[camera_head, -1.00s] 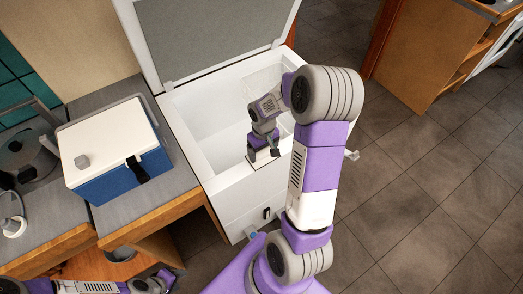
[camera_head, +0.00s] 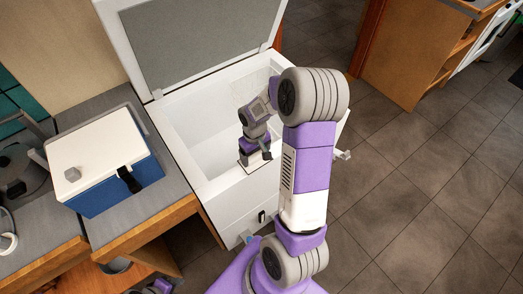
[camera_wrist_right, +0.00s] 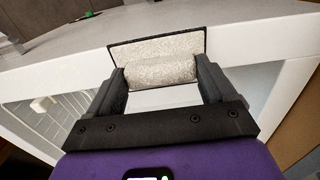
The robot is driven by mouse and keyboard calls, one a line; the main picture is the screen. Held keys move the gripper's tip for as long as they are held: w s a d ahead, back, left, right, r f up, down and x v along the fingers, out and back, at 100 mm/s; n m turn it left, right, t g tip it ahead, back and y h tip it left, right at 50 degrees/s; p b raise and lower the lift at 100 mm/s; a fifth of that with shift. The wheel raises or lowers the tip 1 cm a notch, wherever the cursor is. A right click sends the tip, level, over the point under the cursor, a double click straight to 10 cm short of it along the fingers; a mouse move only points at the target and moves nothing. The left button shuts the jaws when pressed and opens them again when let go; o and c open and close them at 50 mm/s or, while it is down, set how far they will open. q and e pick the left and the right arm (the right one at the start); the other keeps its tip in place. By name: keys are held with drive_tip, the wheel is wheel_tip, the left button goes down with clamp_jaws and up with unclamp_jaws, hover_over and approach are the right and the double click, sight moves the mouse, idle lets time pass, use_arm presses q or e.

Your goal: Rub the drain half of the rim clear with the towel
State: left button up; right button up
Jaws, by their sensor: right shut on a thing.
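The white chest freezer (camera_head: 225,200) stands with its lid (camera_head: 195,45) raised. Its pale rim runs around the open top and also shows in the right wrist view (camera_wrist_right: 262,40). My right gripper (camera_head: 254,160) is at the front rim, pointing down. In the right wrist view the right gripper (camera_wrist_right: 160,80) is shut on the rolled, whitish textured towel (camera_wrist_right: 165,73). The towel lies across between the fingers, against or just over the rim; contact is hard to tell. A dark-edged strip shows behind it. I cannot make out the drain clearly.
A blue cooler with a white lid (camera_head: 97,150) stands on the counter left of the freezer. A wire basket (camera_wrist_right: 65,115) is inside the freezer. A wooden cabinet (camera_head: 410,65) stands at the back right. The tiled floor on the right is clear.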

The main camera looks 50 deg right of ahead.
drive_tip(key=shift+a, duration=0.35)
drive_tip(key=shift+a, duration=0.1)
drive_tip(key=shift+w+a+b, duration=0.2)
drive_tip(key=shift+w+a, duration=0.05)
drive_tip(key=shift+a, duration=0.7)
drive_tip(key=shift+w+a+b, duration=0.15)
drive_tip(key=shift+w+a, duration=0.05)
drive_tip(key=shift+a, duration=0.75)
drive_tip(key=shift+w+a+b, duration=0.2)
drive_tip(key=shift+w+a, duration=0.05)
drive_tip(key=shift+a, duration=0.75)
drive_tip(key=shift+w+a+b, duration=0.15)
drive_tip(key=shift+w+a, duration=0.1)
drive_tip(key=shift+a, duration=0.7)
drive_tip(key=shift+w+a+b, duration=0.2)
drive_tip(key=shift+w+a, duration=0.05)
drive_tip(key=shift+a, duration=0.7)
drive_tip(key=shift+w+a+b, duration=0.2)
drive_tip(key=shift+a, duration=0.75)
